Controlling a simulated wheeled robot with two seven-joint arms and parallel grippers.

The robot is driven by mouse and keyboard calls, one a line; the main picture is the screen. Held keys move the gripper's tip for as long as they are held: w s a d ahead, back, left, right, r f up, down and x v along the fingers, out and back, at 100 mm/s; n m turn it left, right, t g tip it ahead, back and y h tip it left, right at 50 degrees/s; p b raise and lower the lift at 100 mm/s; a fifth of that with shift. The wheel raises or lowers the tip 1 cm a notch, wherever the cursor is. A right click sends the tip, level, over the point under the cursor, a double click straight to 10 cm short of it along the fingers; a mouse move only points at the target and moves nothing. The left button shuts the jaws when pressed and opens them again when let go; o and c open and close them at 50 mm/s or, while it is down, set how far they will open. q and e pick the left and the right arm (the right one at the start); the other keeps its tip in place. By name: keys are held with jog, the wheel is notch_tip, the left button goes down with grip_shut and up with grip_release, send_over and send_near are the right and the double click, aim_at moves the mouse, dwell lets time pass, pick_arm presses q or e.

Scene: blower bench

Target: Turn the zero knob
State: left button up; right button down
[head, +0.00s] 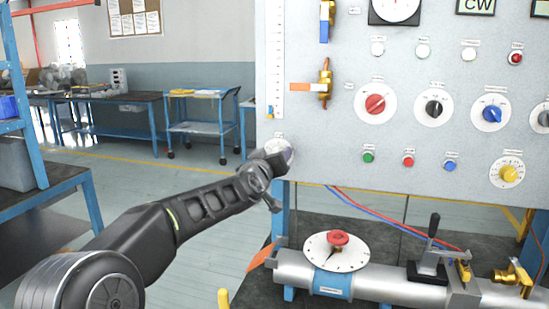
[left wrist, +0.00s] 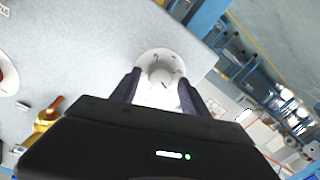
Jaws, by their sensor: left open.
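The zero knob is a pale knob on a white round dial at the panel's lower left corner. In the head view only part of its dial (head: 286,149) shows past my left wrist, and its label is too small to read. In the left wrist view the knob (left wrist: 161,73) sits between the two dark fingers of my left gripper (left wrist: 160,88). The fingers are open, one on each side of the knob. I cannot tell whether they touch it. My right gripper is not in view.
The grey panel (head: 330,155) also carries a red knob (head: 375,104), a black knob (head: 433,108), a blue knob (head: 492,113) and a yellow knob (head: 511,173). Below stands a metal pipe (head: 385,287) with a red-knobbed dial (head: 336,252). Open floor lies left of the panel.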

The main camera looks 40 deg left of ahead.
pick_arm(q)
jog(key=v, duration=0.7)
jog(key=shift+s+b, duration=0.4)
jog(key=shift+b, duration=0.05)
jog(key=shift+d, duration=0.1)
